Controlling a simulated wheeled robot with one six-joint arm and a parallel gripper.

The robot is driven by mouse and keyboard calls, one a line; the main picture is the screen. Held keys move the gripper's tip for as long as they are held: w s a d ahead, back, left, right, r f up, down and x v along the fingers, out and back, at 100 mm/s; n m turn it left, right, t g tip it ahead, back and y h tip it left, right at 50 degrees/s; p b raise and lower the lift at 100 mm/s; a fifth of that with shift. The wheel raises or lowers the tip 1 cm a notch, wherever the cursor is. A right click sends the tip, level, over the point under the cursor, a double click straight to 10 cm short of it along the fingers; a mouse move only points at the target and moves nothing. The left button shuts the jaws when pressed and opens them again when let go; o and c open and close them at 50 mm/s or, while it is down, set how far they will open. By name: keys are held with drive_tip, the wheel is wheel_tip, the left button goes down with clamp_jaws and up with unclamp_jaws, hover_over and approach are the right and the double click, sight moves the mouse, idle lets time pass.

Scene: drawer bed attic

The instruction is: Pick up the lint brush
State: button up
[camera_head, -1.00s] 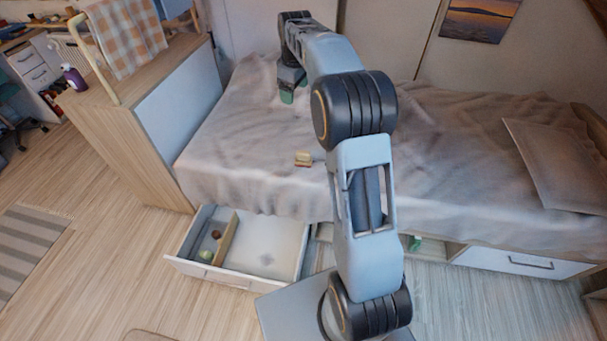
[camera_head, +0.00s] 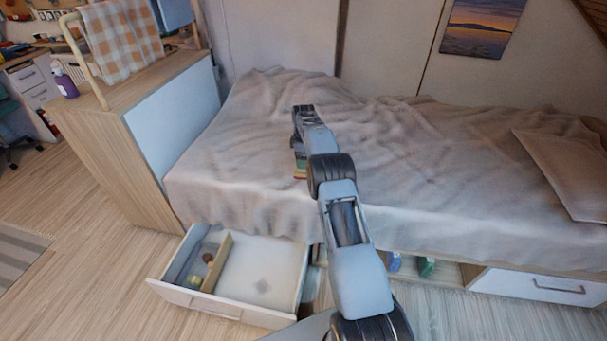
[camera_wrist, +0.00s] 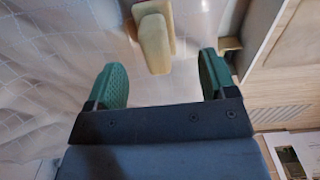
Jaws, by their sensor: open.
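The lint brush (camera_wrist: 155,40) lies on the bed blanket in the wrist view, with its pale wooden handle pointing toward my gripper. My gripper (camera_wrist: 160,82) is open, with its two green fingers apart and nothing between them. The brush lies just beyond the fingertips, roughly in line with the gap. In the head view my gripper (camera_head: 300,165) is low over the front part of the bed. There the brush is mostly hidden by my arm; only a small tan edge (camera_head: 299,177) shows just below the gripper.
The bed (camera_head: 420,170) has a rumpled grey blanket. An open drawer (camera_head: 262,285) below it holds a few small round items behind a divider. A wooden cabinet (camera_head: 120,130) stands at the left. Open cubbies with small boxes (camera_head: 427,266) are under the bed.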

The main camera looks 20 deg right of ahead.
drive_tip(key=shift+w+f+b, duration=0.2)
drive_tip(key=shift+f+b, duration=0.45)
drive_tip(key=shift+f, duration=2.8)
drive_tip(key=c, duration=1)
